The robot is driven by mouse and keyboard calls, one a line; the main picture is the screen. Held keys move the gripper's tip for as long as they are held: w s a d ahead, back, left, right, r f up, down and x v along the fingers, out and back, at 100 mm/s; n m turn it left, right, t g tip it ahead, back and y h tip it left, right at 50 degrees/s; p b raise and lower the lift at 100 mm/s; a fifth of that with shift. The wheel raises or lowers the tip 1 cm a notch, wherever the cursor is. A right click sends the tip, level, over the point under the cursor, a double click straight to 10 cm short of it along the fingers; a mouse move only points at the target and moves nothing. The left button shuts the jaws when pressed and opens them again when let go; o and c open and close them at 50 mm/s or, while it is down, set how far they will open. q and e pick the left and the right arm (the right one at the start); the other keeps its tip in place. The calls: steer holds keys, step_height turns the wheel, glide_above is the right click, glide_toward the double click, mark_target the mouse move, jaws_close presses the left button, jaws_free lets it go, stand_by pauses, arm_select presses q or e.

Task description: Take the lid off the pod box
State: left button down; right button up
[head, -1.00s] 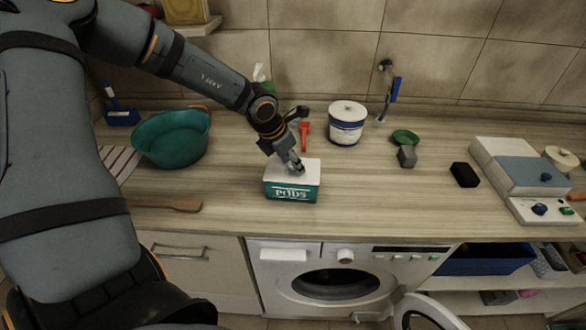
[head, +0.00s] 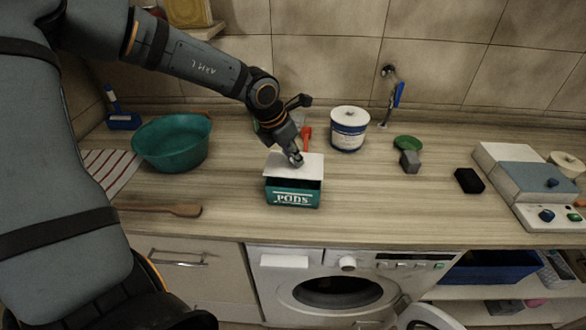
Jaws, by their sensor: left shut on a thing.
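The pod box (head: 293,198) is a teal box marked "PODS" on the wooden counter, in the middle of the head view. Its white lid (head: 296,172) is raised above the box, and a dark gap shows between the lid and the front wall. My left gripper (head: 295,160) is shut on the lid at its top, coming down from the upper left. The lid's knob or grip point is hidden by the fingers. My right gripper is not in view.
A teal basin (head: 173,145) stands left of the box, with a wooden spoon (head: 170,209) in front.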

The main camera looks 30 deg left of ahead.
arm_select(q)
steer(key=s+d+r, duration=0.1)
steer(key=s+r, duration=0.1)
steer(key=r, duration=0.1)
steer(key=s+d+r+b, duration=0.1)
steer(key=shift+s+d+r, duration=0.2)
steer(key=shift+d+r, duration=0.1)
steer(key=shift+r, duration=0.05)
steer(key=s+d+r+p, duration=0.2)
steer(key=s+d+r, duration=0.2)
steer(key=s, duration=0.4)
steer(key=shift+d+r, duration=0.35)
steer(key=shift+d, duration=0.4)
